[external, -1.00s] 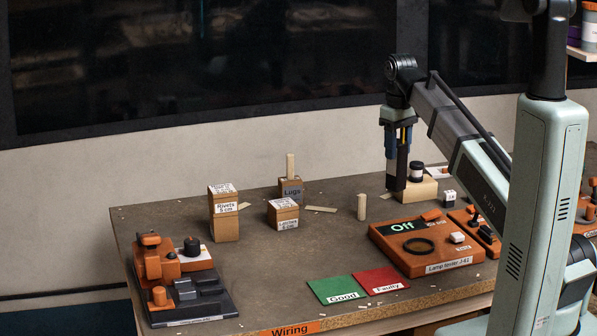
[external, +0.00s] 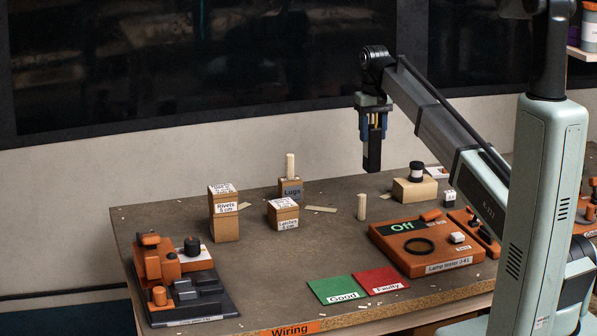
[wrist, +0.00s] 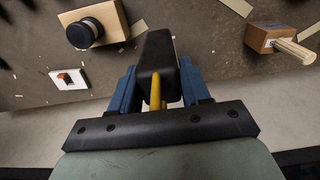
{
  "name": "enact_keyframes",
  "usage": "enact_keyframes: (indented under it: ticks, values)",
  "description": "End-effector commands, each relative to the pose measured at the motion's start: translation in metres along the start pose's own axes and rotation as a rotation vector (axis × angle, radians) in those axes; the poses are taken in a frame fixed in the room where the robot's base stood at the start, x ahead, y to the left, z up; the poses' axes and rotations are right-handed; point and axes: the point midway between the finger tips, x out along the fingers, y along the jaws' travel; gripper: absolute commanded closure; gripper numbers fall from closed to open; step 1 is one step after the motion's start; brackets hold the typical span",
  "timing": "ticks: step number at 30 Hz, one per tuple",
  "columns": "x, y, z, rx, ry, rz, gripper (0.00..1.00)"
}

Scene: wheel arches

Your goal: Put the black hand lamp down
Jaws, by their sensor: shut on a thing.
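My gripper (external: 373,126) is shut on the black hand lamp (external: 372,153), a dark upright block hanging below the fingers. It is held in the air above the back of the bench, clear of the surface. In the wrist view the lamp (wrist: 158,52) sits between my two blue fingers, with yellow parts showing at its near end. The green Good mat (external: 336,290) and the red Faulty mat (external: 382,281) lie bare at the front. The orange lamp tester (external: 428,262) reads "Off" and has an empty dark ring on top.
A wooden block (external: 402,191) with a black-and-white round piece (external: 416,172) stands right of the lamp. A small upright peg (external: 361,207), labelled boxes (external: 224,222) and an orange-black fixture (external: 178,280) stand on the bench. The middle of the bench is mostly clear.

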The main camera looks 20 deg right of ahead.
Motion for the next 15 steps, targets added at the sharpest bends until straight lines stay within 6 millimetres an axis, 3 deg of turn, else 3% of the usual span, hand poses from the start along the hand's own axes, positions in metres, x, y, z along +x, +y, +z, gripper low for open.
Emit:
enact_keyframes:
  ticks: [4, 15]
  values:
    - [0.026, 0.0, 0.002, -0.001, -0.001, 0.0, 1.0]
    - [0.06, 0.0, 0.001, -0.001, -0.001, 0.0, 1.0]
